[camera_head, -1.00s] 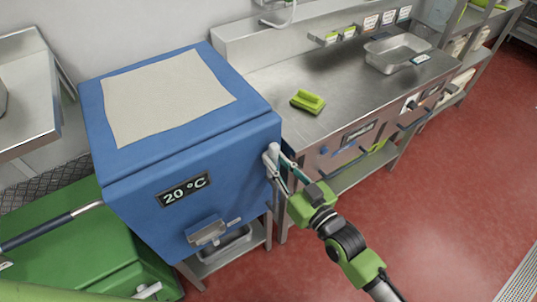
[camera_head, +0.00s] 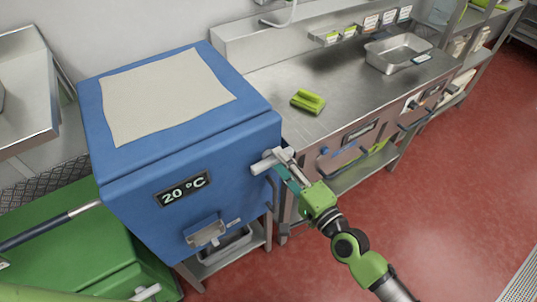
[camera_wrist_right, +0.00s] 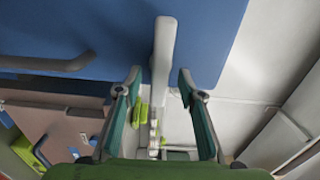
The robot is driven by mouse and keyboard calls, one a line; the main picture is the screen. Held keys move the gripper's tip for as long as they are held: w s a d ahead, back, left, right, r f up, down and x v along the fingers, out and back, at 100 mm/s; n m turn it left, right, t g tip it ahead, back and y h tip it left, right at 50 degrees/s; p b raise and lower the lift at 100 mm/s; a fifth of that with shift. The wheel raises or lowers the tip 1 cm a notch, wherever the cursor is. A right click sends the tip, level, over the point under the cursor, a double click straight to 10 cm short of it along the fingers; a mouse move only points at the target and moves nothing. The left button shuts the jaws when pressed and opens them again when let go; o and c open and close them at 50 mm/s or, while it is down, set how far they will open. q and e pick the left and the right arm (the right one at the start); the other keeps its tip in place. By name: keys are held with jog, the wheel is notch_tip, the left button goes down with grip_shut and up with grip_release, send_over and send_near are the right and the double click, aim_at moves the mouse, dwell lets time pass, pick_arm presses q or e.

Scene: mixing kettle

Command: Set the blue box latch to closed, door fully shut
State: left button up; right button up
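The blue box (camera_head: 235,165) stands at the left of the head view, its door front with a 20 °C display looking shut against the body. Its light grey latch (camera_head: 262,165) sits at the front right edge and lies nearly level, pointing right toward my right gripper (camera_head: 285,167). In the right wrist view the latch (camera_wrist_right: 164,45) runs between the two teal fingers of my right gripper (camera_wrist_right: 160,82). The fingers are apart, with a gap on each side of the latch. My left gripper is not in view.
A green container (camera_head: 75,245) is at the lower left. Red floor (camera_head: 470,170) is open at the right.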

jog(key=v, duration=0.6)
jog(key=shift+s+d, duration=0.25)
jog(key=shift+s, duration=0.05)
jog(key=s+d+f+n+g+h, duration=0.2)
jog(key=d+f, duration=0.2)
jog(key=f, duration=0.7)
jog(key=s+d+f+n+g+h, duration=0.1)
jog(key=s+d+f+n+h, duration=0.3)
jog(key=f, duration=0.8)
jog(key=w+d+f+g+h, duration=0.15)
jog(key=d+f, duration=0.35)
jog(key=f, duration=0.6)
jog(key=s+d+f+n+g+h, duration=0.1)
jog(key=s+d+f+n+g, duration=0.1)
jog(key=s+f, duration=0.5)
jog(key=s+d+f+n+g+h, duration=0.1)
jog(key=s+d+f+g, duration=0.15)
jog(key=s+f, duration=0.4)
jog(key=s+f+n+g, duration=0.2)
jog(key=s+f, duration=0.1)
jog(key=s, duration=0.7)
jog(key=s+d+f+n+g+h, duration=0.1)
jog(key=s+f, duration=0.3)
jog(key=s, duration=0.6)
jog(key=shift+s+n+g, duration=0.2)
jog(key=shift+n+g, duration=0.3)
jog(key=shift+g, duration=0.3)
